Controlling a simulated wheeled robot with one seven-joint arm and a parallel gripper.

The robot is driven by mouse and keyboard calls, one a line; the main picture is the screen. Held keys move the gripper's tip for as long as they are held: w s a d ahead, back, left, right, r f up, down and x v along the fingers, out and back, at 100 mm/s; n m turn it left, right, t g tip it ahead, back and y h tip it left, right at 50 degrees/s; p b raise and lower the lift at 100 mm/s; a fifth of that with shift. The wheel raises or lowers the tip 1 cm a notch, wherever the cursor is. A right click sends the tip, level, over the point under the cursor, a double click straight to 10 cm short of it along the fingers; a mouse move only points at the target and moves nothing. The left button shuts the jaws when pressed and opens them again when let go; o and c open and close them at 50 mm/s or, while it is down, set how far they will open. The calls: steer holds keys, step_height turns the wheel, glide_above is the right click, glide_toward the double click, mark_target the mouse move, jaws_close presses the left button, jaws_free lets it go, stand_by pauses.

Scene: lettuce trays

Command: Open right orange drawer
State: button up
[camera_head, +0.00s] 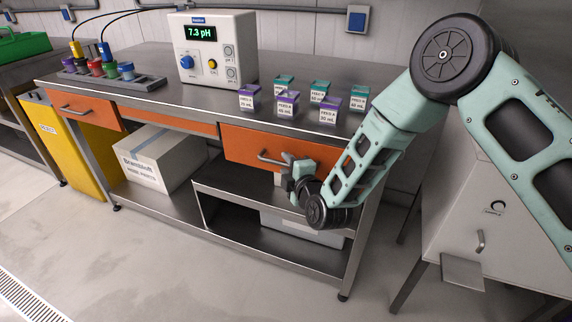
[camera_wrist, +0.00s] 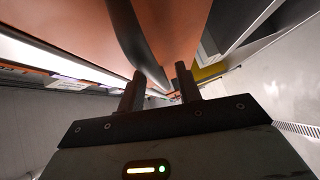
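The right orange drawer (camera_head: 240,142) is under the table's right part, and its front looks flush with the frame. Its grey bar handle (camera_head: 270,159) shows left of my gripper (camera_head: 292,174), which is close to the drawer front and hides part of it. In the wrist view the orange front (camera_wrist: 175,25) fills the top, and the dark curved handle (camera_wrist: 130,42) runs down toward the gap between the fingers. In the wrist view my gripper (camera_wrist: 160,80) has its two fingers apart, with the handle's far end appearing between them. I cannot tell whether they touch it.
A left orange drawer (camera_head: 88,112) sits at the table's other end. Purple and teal cups (camera_head: 249,98) and a pH meter (camera_head: 214,50) stand on the tabletop (camera_head: 150,62). A grey cabinet (camera_head: 460,215) stands right. The floor in front is clear.

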steer(key=shift+w+a+f, duration=0.1)
steer(key=shift+w+a, duration=0.15)
steer(key=shift+w, duration=0.3)
